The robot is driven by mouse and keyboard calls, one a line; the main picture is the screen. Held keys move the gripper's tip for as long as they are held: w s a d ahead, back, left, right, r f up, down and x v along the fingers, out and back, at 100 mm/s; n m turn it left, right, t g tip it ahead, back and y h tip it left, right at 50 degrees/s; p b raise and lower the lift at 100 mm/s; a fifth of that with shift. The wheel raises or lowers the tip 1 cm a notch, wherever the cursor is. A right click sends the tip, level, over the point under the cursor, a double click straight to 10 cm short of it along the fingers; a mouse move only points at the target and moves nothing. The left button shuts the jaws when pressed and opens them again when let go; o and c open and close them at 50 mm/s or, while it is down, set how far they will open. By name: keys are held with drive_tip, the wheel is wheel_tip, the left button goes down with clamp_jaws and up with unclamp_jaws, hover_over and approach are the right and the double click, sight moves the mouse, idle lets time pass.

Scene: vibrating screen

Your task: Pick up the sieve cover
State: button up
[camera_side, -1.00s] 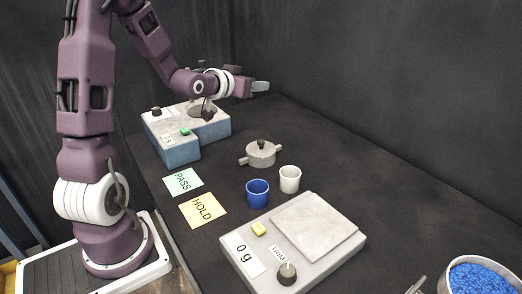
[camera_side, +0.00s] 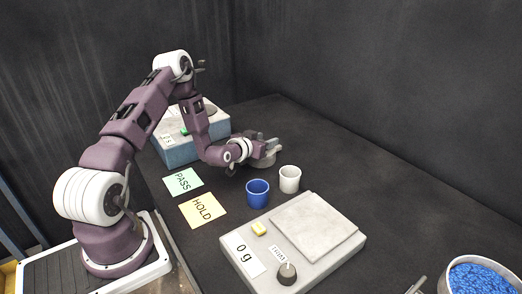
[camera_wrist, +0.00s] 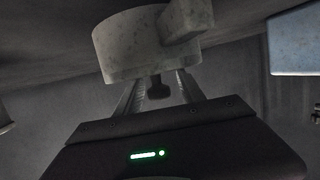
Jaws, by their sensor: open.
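The sieve cover, a grey round piece with a dark knob and a side lug, stands on the dark table behind the cups. My gripper (camera_side: 270,143) is open, low over the cover. In the wrist view its two fingers (camera_wrist: 156,90) stand on either side of the knob. I cannot tell whether they touch it.
A blue cup (camera_side: 257,194) and a white cup (camera_side: 289,179) stand close in front. A balance (camera_side: 318,228) is nearer the camera. PASS (camera_side: 183,182) and HOLD (camera_side: 203,209) cards lie left. A blue-grey machine (camera_side: 178,150) stands behind my arm.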

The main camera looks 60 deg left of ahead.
drive_tip(key=shift+w, duration=0.15)
clamp_jaws()
idle(1.3)
